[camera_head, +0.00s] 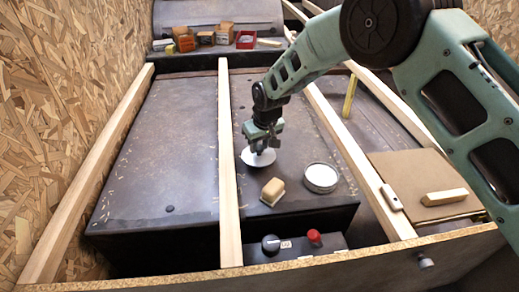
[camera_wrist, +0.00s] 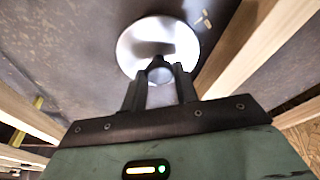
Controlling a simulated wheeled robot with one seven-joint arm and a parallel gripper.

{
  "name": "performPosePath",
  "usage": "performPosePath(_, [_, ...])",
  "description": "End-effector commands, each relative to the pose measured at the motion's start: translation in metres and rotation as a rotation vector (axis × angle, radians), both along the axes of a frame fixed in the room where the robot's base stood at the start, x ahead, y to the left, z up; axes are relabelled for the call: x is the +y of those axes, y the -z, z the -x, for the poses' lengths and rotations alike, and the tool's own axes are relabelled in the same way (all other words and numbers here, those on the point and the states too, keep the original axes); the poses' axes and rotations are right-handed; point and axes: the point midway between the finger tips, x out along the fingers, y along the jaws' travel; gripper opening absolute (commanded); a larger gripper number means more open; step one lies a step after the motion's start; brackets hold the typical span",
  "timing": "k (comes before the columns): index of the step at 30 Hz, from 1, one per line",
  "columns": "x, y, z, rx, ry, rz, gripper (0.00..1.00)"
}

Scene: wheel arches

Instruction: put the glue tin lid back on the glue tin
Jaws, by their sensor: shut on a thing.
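The glue tin lid (camera_head: 258,158) is a pale round disc with a small knob. My gripper (camera_head: 262,146) is shut on the knob. In the wrist view the lid (camera_wrist: 150,42) spreads beyond my fingertips (camera_wrist: 160,72), which close around the knob. The head view does not clearly show how high the lid is above the dark surface. The glue tin (camera_head: 321,178) is a short round metal tin with an open top and white contents. It stands to the right of and nearer than the lid, apart from it. The tin does not show in the wrist view.
A tan block (camera_head: 272,191) lies left of the tin. Pale wooden rails (camera_head: 228,150) run along both sides. Small boxes (camera_head: 205,38) sit at the back. A brown board (camera_head: 420,180) lies right.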

Motion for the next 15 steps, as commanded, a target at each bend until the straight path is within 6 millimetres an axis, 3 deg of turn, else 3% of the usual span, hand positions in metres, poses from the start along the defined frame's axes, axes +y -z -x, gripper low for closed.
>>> performPosePath(1, [0.0, -0.017, 0.0, -0.002, 0.0, -0.001, 0.07])
performPosePath(3, [0.0, -0.031, 0.0, -0.002, 0.0, -0.001, 0.07])
performPosePath(8, [-0.005, -0.059, 0.0, 0.002, -0.005, 0.002, 0.07])
performPosePath(11, [-0.023, -0.065, 0.0, 0.01, -0.032, 0.008, 0.07])
performPosePath(15, [-0.072, -0.062, 0.007, 0.029, -0.126, 0.022, 0.07])
